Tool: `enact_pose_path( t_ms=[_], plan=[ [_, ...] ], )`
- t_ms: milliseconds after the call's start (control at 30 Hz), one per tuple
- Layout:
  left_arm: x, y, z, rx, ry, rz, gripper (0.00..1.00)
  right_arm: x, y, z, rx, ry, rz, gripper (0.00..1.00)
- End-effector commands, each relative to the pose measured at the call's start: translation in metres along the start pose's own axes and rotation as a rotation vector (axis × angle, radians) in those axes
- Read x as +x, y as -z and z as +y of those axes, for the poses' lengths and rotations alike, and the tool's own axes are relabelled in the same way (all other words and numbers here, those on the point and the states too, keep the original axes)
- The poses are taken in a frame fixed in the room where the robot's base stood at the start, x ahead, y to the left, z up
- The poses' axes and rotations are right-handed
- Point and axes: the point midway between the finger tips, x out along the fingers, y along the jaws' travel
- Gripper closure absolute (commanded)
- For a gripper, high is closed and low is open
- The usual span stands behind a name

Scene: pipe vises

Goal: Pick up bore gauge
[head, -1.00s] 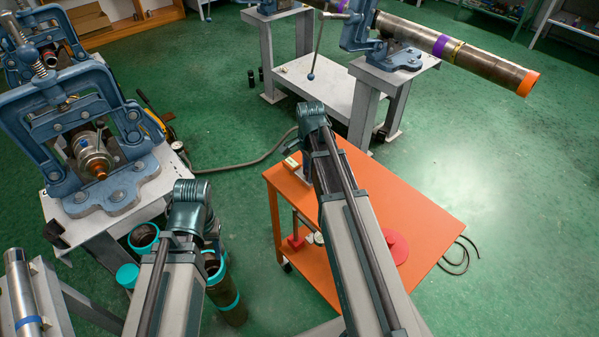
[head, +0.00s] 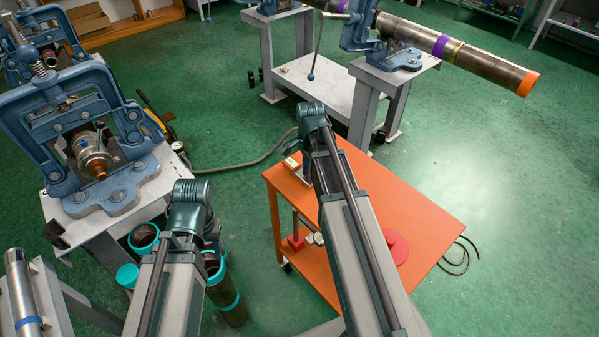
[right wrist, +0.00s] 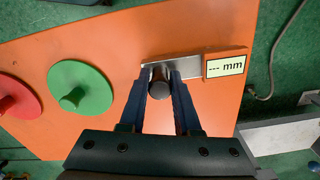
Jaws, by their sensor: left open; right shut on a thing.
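The bore gauge (right wrist: 205,65) is a grey bar with a dark round handle and a pale display reading "--- mm". It lies over the orange cart top in the right wrist view. I cannot tell whether it touches the cart. My right gripper (right wrist: 160,88) is shut on its round handle, one finger on each side. In the head view the gauge's pale display (head: 291,163) shows beside my right wrist, which hides most of the rest. My left gripper (head: 211,228) is open, beside the vise stand and above dark pipes, its fingers mostly hidden by my wrist.
The orange cart (head: 430,215) also carries a red disc (head: 397,246) and a green disc (right wrist: 80,90). A blue vise (head: 100,150) holds a metal part at left. A long pipe (head: 480,65) sits in a vise behind.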

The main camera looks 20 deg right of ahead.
Motion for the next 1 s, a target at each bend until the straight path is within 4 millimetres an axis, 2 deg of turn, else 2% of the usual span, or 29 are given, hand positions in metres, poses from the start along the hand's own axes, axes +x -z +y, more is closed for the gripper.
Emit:
enact_pose_path(
  t_ms=[567,767,967,1000],
  plan=[
    [-0.003,0.0,0.0,0.0,0.0,0.0,0.5,-0.003,0.0,0.0,0.0,0.001,0.0,1.0],
    [-0.018,-0.001,-0.002,0.0,0.0,0.0,0.5,-0.018,0.0,0.0,0.0,0.001,0.0,1.0],
    [-0.041,-0.002,-0.004,0.0,0.0,0.0,0.5,-0.041,0.0,0.0,0.0,0.0,0.0,1.0],
    [-0.04,-0.002,-0.004,0.0,0.0,0.0,0.5,-0.04,-0.003,-0.006,-0.002,0.001,0.0,1.0]
  ],
)
